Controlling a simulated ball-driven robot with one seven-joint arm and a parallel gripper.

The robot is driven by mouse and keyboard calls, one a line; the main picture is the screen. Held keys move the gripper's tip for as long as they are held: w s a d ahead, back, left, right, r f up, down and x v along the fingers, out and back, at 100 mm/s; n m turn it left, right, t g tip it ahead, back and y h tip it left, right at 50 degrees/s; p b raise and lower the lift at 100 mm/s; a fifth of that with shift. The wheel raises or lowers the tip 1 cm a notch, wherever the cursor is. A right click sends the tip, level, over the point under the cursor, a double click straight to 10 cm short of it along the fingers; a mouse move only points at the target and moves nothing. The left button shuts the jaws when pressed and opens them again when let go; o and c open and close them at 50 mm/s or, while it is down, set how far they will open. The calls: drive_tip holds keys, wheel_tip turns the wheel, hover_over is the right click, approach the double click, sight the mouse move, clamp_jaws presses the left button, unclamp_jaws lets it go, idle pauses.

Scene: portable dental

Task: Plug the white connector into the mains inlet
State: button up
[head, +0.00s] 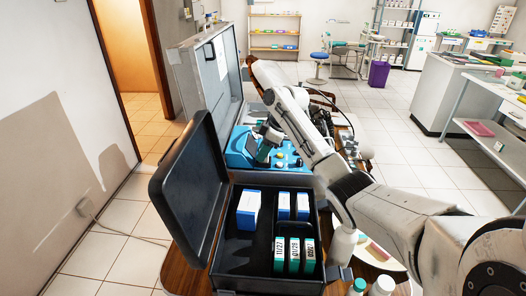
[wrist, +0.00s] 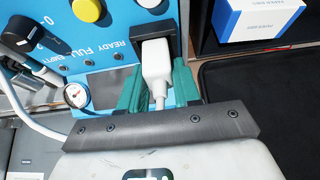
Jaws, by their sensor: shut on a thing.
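The white connector (wrist: 156,62) is between the green fingers of my gripper (wrist: 158,82) in the wrist view, with its cord running back toward the palm. My gripper is shut on it. The connector's front end meets the black mains inlet (wrist: 154,28) on the blue panel (wrist: 105,50). I cannot tell how deep it sits, since the inlet's opening is hidden behind it. In the head view my gripper (head: 264,150) is small and low over the blue unit (head: 238,147), and the connector cannot be made out.
A yellow button (wrist: 87,9), a round gauge (wrist: 76,94) and a black knob (wrist: 20,28) are near the inlet. An open black case (head: 243,248) with several boxes stands in front of the blue unit. A grey metal case lid (head: 205,75) rises behind.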

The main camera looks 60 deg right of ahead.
drive_tip(key=shift+f, duration=0.3)
drive_tip(key=o, duration=1.1)
drive_tip(key=shift+a+f, duration=0.1)
drive_tip(key=shift+f, duration=0.05)
drive_tip(key=shift+s, duration=0.1)
drive_tip(key=b+v, duration=0.1)
drive_tip(key=v, duration=1)
drive_tip(key=shift+d, duration=0.2)
